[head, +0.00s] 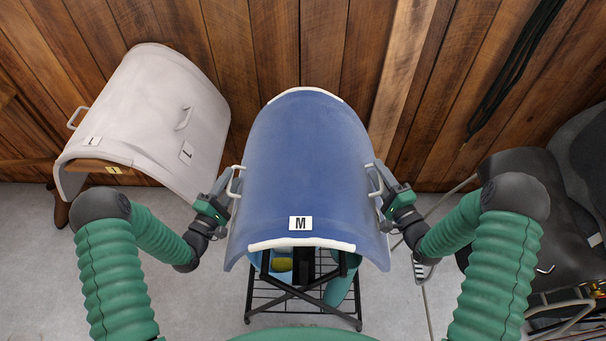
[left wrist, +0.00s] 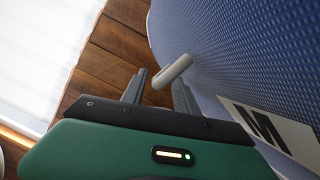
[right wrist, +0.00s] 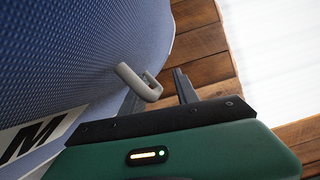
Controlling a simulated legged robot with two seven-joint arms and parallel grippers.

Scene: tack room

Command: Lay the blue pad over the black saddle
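The blue pad (head: 305,170), with an "M" label, lies draped in an arch over a black wheeled stand (head: 285,294) at the centre of the head view. It has a pale handle on each side. My left gripper (head: 226,188) is open at the left handle (left wrist: 172,72), which shows between its finger ends in the left wrist view. My right gripper (head: 381,190) is open at the right handle (right wrist: 140,82), close to its near finger. Contact cannot be told. The black saddle (head: 545,210) is at the far right, partly hidden behind my right arm.
A light grey pad (head: 150,110) with handles rests on a wooden support (head: 100,172) at the left. A wooden wall (head: 275,45) stands close behind. A dark strap or rope (head: 515,70) hangs at the right.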

